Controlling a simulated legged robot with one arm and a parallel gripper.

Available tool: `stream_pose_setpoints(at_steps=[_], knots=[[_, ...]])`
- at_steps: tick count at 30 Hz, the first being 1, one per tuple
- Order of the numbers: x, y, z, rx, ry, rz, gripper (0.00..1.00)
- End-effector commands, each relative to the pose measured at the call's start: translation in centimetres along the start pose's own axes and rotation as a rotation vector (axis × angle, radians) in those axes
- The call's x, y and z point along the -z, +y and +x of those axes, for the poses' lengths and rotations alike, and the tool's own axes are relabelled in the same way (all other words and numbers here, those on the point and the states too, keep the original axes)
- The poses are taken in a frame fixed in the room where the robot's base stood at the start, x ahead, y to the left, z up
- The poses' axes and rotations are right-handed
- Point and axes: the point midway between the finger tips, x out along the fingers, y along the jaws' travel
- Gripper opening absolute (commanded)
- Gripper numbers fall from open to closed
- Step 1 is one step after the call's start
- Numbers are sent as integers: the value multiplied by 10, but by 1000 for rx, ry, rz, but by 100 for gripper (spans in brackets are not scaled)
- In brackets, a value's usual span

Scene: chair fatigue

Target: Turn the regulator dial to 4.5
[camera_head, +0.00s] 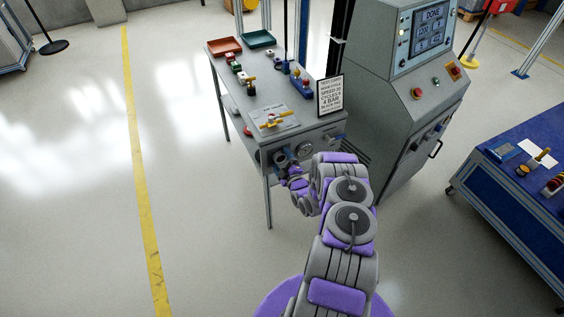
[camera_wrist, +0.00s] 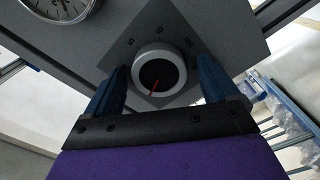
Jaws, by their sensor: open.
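The regulator dial (camera_wrist: 160,74) shows in the wrist view as a round knob with a light rim, a dark face and a red pointer line. It sits on a grey square plate with small markings on the front panel of the bench. The pointer aims down and slightly left in that view; the markings are too small to read surely. My gripper (camera_wrist: 160,90) is open, one blue finger on each side of the dial; I cannot tell whether they touch it. In the head view my gripper (camera_head: 284,168) is at the bench front, and hides most of the dial.
A round gauge (camera_wrist: 62,6) is beside the dial on the same panel. The bench (camera_head: 226,84) carries trays, small parts and an instruction sign (camera_head: 330,96). A grey console (camera_head: 420,100) stands close on the right. A blue table (camera_head: 510,190) is further right; floor on the left is clear.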

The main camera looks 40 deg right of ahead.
Motion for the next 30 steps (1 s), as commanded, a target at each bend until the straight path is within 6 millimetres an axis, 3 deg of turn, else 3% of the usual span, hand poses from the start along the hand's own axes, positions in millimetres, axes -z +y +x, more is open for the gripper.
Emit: stream_pose_setpoints(at_steps=[4,21,30], knots=[[0,0,0,1,0,0,87],[0,-1,-1,3,-1,0,33],[0,-2,-1,5,-2,36,32]])
